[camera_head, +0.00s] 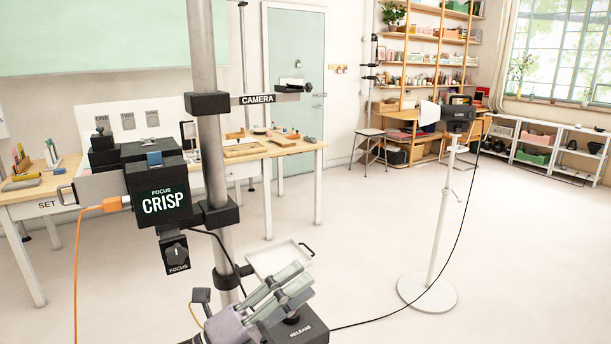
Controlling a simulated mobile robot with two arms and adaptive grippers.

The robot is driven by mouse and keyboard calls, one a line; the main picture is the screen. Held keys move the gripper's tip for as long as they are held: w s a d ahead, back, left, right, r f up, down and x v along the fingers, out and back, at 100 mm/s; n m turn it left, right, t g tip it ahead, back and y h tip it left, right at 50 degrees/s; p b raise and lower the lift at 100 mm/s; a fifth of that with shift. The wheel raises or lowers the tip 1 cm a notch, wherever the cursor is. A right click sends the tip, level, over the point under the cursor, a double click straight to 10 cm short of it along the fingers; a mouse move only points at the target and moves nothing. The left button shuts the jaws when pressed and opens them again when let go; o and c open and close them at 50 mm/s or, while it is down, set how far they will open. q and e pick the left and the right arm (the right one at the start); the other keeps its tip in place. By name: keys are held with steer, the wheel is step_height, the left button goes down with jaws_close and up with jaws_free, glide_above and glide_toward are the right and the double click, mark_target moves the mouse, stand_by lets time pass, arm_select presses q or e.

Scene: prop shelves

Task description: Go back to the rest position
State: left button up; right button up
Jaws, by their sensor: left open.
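My left gripper (297,279) shows at the bottom centre, its two pale grey-green fingers pointing up and to the right. The fingers are apart with nothing seen between them. It is in front of a black box marked RELEASE (300,332) and partly hides it; I cannot tell whether they touch. Up and to the left is a black camera unit whose display reads FOCUS CRISP (163,202). A dark FOCUS knob (176,252) hangs below it. My right gripper is not in view.
A thick grey vertical pole (204,60) carries the camera unit. A white tray (278,262) is behind the gripper. An orange cable (78,262) hangs at left. A wooden worktable (285,150) stands behind. A white stand (437,225) is at right, with open floor around it.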

arm_select(q)
steer(key=w+a+f+n+t+y, duration=0.2)
steer(key=a+f+n+t+y, duration=0.15)
steer(key=a+n+y, duration=0.5)
steer(key=w+a+f+n+t+y, duration=0.1)
steer(key=a+f+n+t+y, duration=0.35)
steer(key=n, duration=0.65)
steer(key=s+a+f+n+g+y, duration=0.35)
steer(key=f+n+y, duration=0.25)
steer(key=f, duration=0.3)
steer(key=s+a+f+n+g, duration=0.1)
steer(key=s+f+n+g, duration=0.2)
steer(key=s+f+g, duration=0.6)
steer(key=s+a+f+n+g, duration=0.25)
steer(key=s+f, duration=0.55)
steer(key=s, duration=0.6)
step_height(320, 180, down, 28)
steer(key=s+d+r+g, duration=0.1)
steer(key=s+g, duration=0.1)
steer(key=s, duration=0.1)
steer(key=s+a+f+g, duration=0.1)
steer(key=s+a+f, duration=0.2)
steer(key=s+f, duration=1.2)
steer(key=shift+s+f, duration=0.15)
steer(key=shift+s, duration=0.35)
